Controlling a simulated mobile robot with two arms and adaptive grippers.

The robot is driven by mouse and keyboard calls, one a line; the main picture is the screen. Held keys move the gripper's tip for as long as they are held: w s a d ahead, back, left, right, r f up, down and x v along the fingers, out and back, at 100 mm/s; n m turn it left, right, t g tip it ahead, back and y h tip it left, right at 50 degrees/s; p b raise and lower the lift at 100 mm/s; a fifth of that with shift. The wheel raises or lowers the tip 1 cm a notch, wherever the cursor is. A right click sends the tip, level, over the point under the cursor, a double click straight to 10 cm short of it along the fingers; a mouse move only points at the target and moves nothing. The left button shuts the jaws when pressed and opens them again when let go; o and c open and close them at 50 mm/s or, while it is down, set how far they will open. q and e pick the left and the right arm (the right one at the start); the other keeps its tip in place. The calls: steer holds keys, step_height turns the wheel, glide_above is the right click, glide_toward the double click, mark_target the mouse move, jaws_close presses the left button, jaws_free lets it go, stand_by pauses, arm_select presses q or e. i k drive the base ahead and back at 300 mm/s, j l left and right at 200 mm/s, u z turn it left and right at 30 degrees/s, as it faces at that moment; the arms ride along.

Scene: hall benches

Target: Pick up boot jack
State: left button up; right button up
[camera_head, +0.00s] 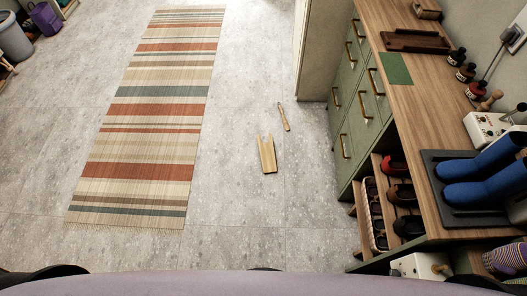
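The boot jack (267,156) is a flat, light wooden board with a forked end. It lies on the grey floor, between the striped rug and the green cabinet, with its fork pointing away from me. Nothing covers it. Neither of my grippers shows in the head view, so I cannot see whether they are open or shut.
A thin wooden-handled tool (284,117) lies beyond the boot jack. The striped rug (150,110) is at left. The green cabinet (360,95) and wooden bench top (440,110) with blue boots (480,165) stand at right.

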mark_target(267, 153)
steer(key=z, duration=0.5)
steer(key=i+j+z, duration=0.3)
steer(key=j+z, duration=0.25)
steer(key=i+j+z, duration=0.3)
steer(key=j+z, duration=0.25)
steer(key=j, duration=0.25)
